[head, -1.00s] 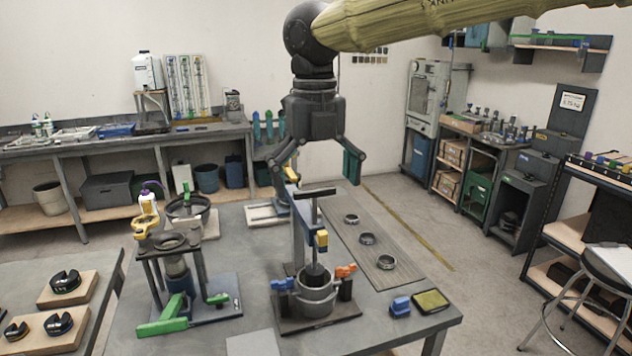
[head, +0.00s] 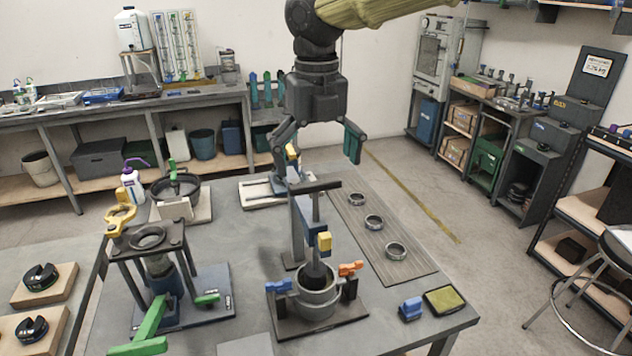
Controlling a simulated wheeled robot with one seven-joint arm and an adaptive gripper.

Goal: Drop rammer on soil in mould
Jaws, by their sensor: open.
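The rammer (head: 316,210) stands upright in its guide, with a dark T-bar handle on top and a dark foot reaching down into the mould. The metal mould (head: 318,301) sits on a dark base plate, with a blue clamp on its left and an orange clamp on its right. The soil inside is mostly hidden by the rammer foot; I cannot make it out clearly. My gripper (head: 322,160) is open and empty, pointing down. Its fingers appear just above the rammer handle, apart from it in the picture.
A frame with a green lever (head: 151,325) stands left of the mould. Several metal rings (head: 374,222) lie on a ribbed mat to the right. A blue block (head: 411,309) and a yellow-topped pad (head: 445,300) lie near the table's right front corner. A stool (head: 612,245) stands at the right.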

